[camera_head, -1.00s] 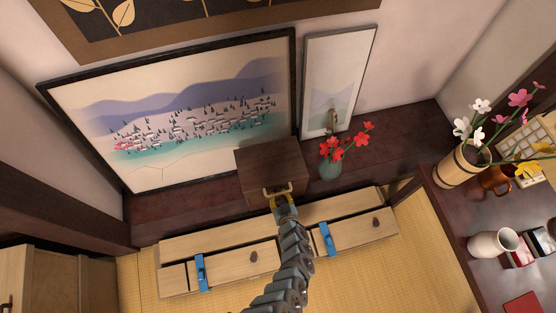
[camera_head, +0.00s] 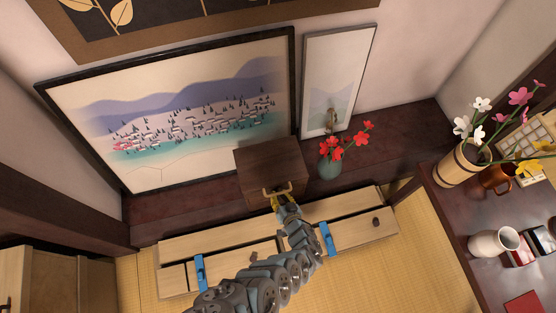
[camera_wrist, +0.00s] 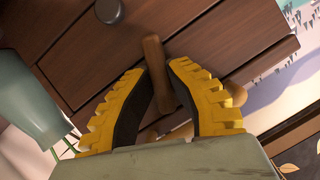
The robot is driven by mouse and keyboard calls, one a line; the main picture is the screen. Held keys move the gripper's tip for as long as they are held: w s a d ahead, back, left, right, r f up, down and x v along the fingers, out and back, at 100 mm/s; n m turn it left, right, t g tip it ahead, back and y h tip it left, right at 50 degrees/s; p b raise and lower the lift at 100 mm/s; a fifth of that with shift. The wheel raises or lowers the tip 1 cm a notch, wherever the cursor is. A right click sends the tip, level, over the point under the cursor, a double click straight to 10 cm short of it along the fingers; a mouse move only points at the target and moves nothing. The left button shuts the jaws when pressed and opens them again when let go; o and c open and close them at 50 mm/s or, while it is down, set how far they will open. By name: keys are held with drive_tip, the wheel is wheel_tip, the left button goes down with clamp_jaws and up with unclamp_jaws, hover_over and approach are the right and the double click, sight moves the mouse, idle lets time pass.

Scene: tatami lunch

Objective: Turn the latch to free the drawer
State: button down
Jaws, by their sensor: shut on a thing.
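The small dark brown wooden cabinet (camera_head: 272,163) stands on the dark shelf below the pictures. Its drawer fronts (camera_wrist: 235,35) show in the wrist view with a round dark knob (camera_wrist: 108,11). The latch (camera_wrist: 155,62), a brown wooden bar, lies between the yellow ribbed fingers of my gripper (camera_wrist: 160,78). The fingers are shut on it, one on each side. In the head view my gripper (camera_head: 277,192) is at the cabinet's front, where the latch is hidden. More light brown wood shows behind the fingers; I cannot tell what part it is.
A green vase with red flowers (camera_head: 330,168) stands close to the cabinet's right. Framed pictures (camera_head: 190,112) lean behind. A light wooden bench with blue clamps (camera_head: 326,238) lies under my arm. The dark table (camera_head: 450,205) at right holds a vase and cups.

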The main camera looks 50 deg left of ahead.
drive_tip(key=shift+d, duration=0.1)
drive_tip(key=c, duration=1)
unclamp_jaws()
drive_tip(key=v, duration=1.2)
